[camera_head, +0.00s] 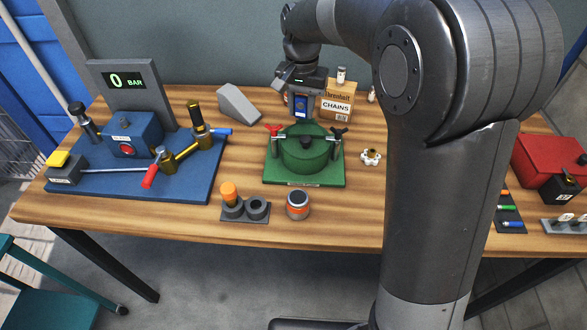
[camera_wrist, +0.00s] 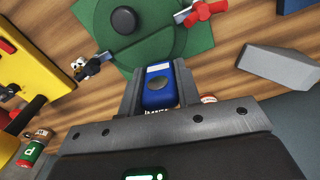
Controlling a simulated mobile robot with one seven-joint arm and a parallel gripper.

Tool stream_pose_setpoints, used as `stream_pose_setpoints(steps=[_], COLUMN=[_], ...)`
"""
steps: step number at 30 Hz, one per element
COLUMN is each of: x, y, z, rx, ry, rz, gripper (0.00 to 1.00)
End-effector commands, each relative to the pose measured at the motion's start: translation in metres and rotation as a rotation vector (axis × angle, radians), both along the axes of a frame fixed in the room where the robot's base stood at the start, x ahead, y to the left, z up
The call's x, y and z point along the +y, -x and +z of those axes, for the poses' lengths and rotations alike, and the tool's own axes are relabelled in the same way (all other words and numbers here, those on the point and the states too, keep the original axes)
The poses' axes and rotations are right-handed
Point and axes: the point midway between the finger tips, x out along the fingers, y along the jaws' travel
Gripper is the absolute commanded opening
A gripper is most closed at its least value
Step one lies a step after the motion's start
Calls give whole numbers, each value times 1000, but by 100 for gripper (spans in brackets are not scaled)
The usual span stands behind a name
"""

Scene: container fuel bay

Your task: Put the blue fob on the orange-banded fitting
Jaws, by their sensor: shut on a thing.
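My gripper (camera_head: 301,98) is shut on the blue fob (camera_head: 301,107), above the back edge of the green round-lidded fixture. In the wrist view the blue fob (camera_wrist: 158,90) sits between the two fingers of my gripper (camera_wrist: 156,96), with a white strip at its far end and a grey round spot on its face. A short round grey piece with an orange band (camera_head: 297,206) stands near the table's front edge, apart from the fob. It is the only orange-banded thing I can make out, and it is not in the wrist view.
The green fixture (camera_head: 280,172) has red and black clamp handles. A grey holder (camera_head: 257,209) with an orange-topped piece (camera_head: 229,192) stands at the front. A blue panel (camera_head: 130,192) with valves lies left. A grey wedge (camera_head: 237,104) and a CHAINS box (camera_head: 337,104) are behind.

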Motion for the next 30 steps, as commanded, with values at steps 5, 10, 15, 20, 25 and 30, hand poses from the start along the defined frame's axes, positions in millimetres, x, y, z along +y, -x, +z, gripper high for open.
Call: stream_pose_setpoints(steps=[5,10,15,20,25,30], x=[-31,-59,-84,-103,-116,-117], y=[42,84,128,166,192,202], z=[24,39,48,50,49,46], rx=[-5,-5,-4,-1,-1,2], ry=[3,4,3,1,-3,-3], rz=[39,80,122,158,185,197], gripper=[9,9,9,9,9,9])
